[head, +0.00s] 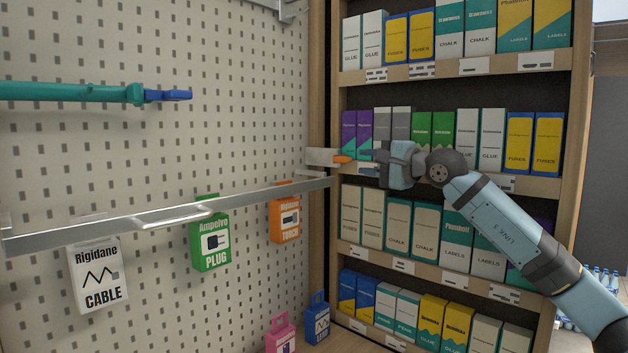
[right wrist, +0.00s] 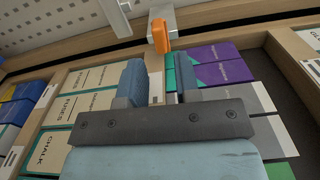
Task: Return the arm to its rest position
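My right arm (head: 500,220) comes in from the right, its light blue links reaching across the front of the shelf. My right gripper (head: 370,156) is at the left part of the shelf, near the second board from the top. In the right wrist view its two blue fingers (right wrist: 158,80) stand apart with nothing gripped between them. An orange tip (head: 343,158) on a grey bracket is just beyond the fingers, apart from them; it also shows in the right wrist view (right wrist: 160,36). My left gripper is not in view.
A shelf (head: 440,73) holds rows of boxes. A metal rail (head: 120,228) runs along the pegboard (head: 90,150), with cable (head: 98,280), plug (head: 209,245) and torch (head: 285,222) packs by it. A teal rod (head: 70,92) with a blue end sits upper left.

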